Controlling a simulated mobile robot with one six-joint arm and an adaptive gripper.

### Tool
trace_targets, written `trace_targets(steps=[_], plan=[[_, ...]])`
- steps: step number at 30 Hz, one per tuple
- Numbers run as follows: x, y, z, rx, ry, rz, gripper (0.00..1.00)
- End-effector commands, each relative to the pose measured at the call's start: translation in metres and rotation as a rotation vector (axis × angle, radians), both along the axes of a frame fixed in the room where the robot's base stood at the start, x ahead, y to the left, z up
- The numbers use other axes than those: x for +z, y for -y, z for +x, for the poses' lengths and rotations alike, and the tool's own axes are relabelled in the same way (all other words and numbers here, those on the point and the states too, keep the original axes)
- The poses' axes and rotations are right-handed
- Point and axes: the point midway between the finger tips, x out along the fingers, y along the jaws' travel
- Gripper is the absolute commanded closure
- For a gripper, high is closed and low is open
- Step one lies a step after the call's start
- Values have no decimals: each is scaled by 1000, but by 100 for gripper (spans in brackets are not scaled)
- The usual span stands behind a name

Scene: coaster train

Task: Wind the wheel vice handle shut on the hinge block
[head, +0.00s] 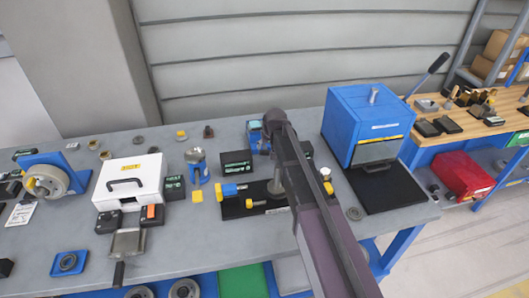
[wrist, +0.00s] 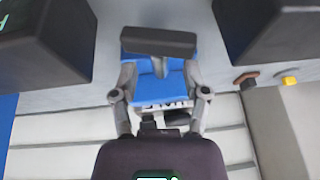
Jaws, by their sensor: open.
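My gripper (wrist: 157,72) is open in the wrist view, its two fingers apart. A small blue fixture (wrist: 157,82) with a dark bar (wrist: 158,42) shows in and beyond the gap; contact cannot be told. In the head view this blue fixture (head: 255,137) stands at the bench's back, partly behind my arm. A black base (head: 235,209) with blue and yellow knobs lies under my arm, partly covered. A large grey wheel on a blue stand (head: 28,161) is at the far left. I cannot tell which is the wheel vice, and cannot make out the hinge block.
Dark boxes flank my gripper on the left (wrist: 40,45) and right (wrist: 265,30) in the wrist view. A blue cabinet (head: 350,125) stands right of my arm. A white case (head: 128,182) and a blue stand with a silver top (head: 195,158) are to the left.

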Motion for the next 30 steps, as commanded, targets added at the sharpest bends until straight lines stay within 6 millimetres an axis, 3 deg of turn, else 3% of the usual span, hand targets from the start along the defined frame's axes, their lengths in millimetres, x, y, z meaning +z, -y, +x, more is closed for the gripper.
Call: trace_targets(steps=[7, 21, 23, 27, 28, 30], plan=[[-16, -3, 5, 0, 0, 0, 41], [-18, -4, 7, 0, 0, 0, 41], [-18, -4, 7, 0, 0, 0, 52], [-18, -4, 7, 0, 0, 0, 94], [-18, -4, 7, 0, 0, 0, 100], [-18, -4, 7, 0, 0, 0, 100]])
